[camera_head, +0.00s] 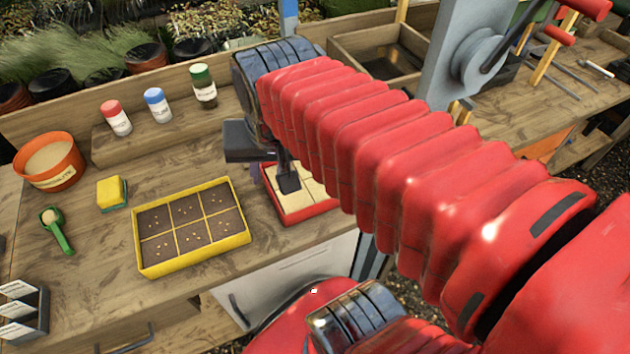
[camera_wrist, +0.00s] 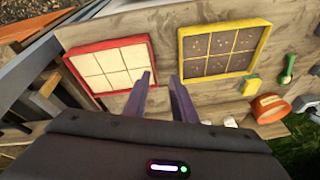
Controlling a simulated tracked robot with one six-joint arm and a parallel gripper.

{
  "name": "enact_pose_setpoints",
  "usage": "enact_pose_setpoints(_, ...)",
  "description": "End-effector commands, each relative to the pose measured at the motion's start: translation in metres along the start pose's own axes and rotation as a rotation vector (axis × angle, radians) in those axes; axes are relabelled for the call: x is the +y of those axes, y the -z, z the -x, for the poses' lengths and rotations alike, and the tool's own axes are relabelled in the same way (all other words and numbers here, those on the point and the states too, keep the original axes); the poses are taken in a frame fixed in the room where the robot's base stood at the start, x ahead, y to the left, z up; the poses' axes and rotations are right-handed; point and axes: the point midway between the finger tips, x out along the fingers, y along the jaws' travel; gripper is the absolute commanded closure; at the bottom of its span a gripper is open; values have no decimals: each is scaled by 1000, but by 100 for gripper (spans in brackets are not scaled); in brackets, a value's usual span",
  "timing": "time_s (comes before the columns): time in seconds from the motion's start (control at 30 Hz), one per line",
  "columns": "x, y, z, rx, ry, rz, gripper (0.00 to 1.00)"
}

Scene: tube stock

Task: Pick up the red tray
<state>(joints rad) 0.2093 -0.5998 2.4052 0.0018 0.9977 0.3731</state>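The red tray (camera_head: 308,214) lies on the wooden bench, partly hidden behind my arm and gripper in the head view. In the wrist view the red tray (camera_wrist: 108,45) shows at upper left, with pale cream cells. My gripper (camera_head: 288,180) appears over the tray in the head view. In the wrist view my gripper (camera_wrist: 161,76) has its two fingers apart with nothing between them. Its left finger overlaps the tray's right edge in the picture; I cannot tell whether they touch.
A yellow tray (camera_head: 196,262) with dark soil cells lies left of the red tray. A sponge (camera_head: 111,193), green scoop (camera_head: 58,231) and orange pot (camera_head: 50,162) are farther left. Three capped bottles (camera_head: 157,106) stand on the raised shelf behind. A wooden bin (camera_head: 350,46) is at the back.

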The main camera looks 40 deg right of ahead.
Motion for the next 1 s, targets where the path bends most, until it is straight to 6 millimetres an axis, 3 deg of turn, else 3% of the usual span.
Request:
enact_pose_setpoints(0.3,48,25,-9,-94,-113,-501,76)
enact_pose_setpoints(0.7,113,43,-18,-176,-265,-1106,76)
enact_pose_setpoints(1.0,130,45,-19,-191,-309,-1266,76)
